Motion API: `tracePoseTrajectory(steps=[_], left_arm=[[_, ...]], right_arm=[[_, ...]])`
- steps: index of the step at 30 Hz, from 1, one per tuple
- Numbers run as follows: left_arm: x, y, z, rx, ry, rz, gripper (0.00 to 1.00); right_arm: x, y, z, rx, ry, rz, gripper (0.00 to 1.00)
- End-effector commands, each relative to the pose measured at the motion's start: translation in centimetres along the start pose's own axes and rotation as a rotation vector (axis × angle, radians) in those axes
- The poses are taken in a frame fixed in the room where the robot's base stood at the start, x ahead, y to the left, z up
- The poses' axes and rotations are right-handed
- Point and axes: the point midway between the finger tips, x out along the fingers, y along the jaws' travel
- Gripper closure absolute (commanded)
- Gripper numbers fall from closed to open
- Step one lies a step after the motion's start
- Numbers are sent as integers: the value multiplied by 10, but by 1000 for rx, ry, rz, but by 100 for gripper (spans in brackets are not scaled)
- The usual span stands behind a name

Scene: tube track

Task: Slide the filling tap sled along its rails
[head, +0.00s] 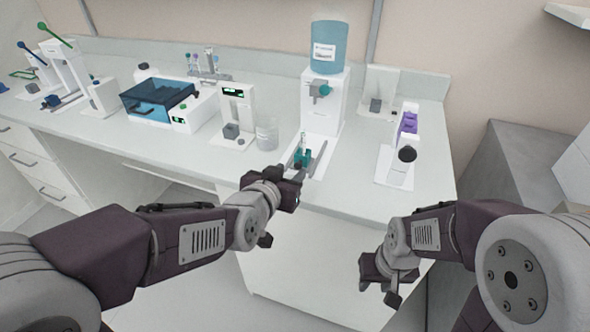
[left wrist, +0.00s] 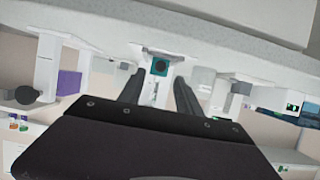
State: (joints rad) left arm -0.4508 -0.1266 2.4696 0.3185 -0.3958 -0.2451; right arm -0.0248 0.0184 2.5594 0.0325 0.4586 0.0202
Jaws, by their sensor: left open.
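The filling tap sled shows as a small teal block (head: 302,157) on rails on a white base (head: 291,163), in front of the white dispenser (head: 341,106) with its blue tank. In the left wrist view, which looks upside down, the teal block (left wrist: 160,66) has a dark round spot and sits between and beyond my fingertips. My left gripper (head: 304,170) is open at the near end of the rails; contact with the block cannot be made out. My right gripper (head: 382,280) hangs in front of the counter, away from the sled; its jaw opening is unclear.
A glass beaker (head: 267,134) stands left of the rails, beside a white device (head: 237,105) with a grey block. A white stand with purple parts (head: 408,123) is to the right. A blue-lidded box (head: 158,98) is further left. Counter between rails and stand is clear.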

Motion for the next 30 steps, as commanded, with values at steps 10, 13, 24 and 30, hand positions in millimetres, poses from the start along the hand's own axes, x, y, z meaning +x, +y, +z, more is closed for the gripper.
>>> tracePoseTrajectory(steps=[10, 13, 24, 30], left_arm=[[49, 0, 3, 0, -1, -1, 59], [50, 0, 2, 0, -1, -1, 59], [49, 0, 2, 0, -1, -1, 100], [49, 0, 2, 0, -1, -1, 100]], right_arm=[[15, 0, 2, 0, -1, 0, 62], [14, 0, 2, 0, -1, 0, 62], [14, 0, 2, 0, -1, 0, 62], [14, 0, 2, 0, -1, 0, 62]])
